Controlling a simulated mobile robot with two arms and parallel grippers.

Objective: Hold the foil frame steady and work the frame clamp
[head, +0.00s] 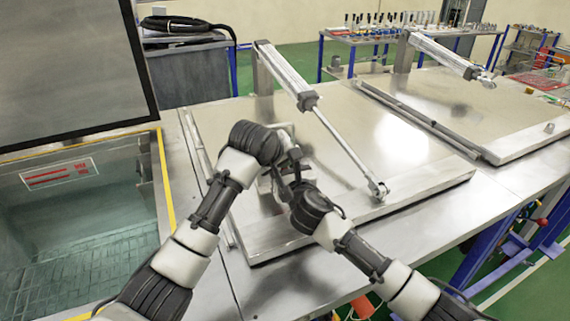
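My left arm reaches up from the lower left, and its gripper (292,153) is over the near metal lid (400,200), partly hidden by its own dark wrist. My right arm comes from the lower right, and its gripper (281,183) is just below the left one, close to it. Small grey metal parts show between and beside the two grippers, over the left part of the lid. I cannot tell which are fingers and which may be a clamp. I cannot make out a foil frame for certain. The finger openings are too small and covered to read.
A pneumatic cylinder (285,76) with a long rod slants over the near lid. A second lid (460,105) with its cylinder (440,52) lies to the right. An open water-filled tank (85,240) is at left, below a raised dark-edged panel (65,70). A tool bench stands behind.

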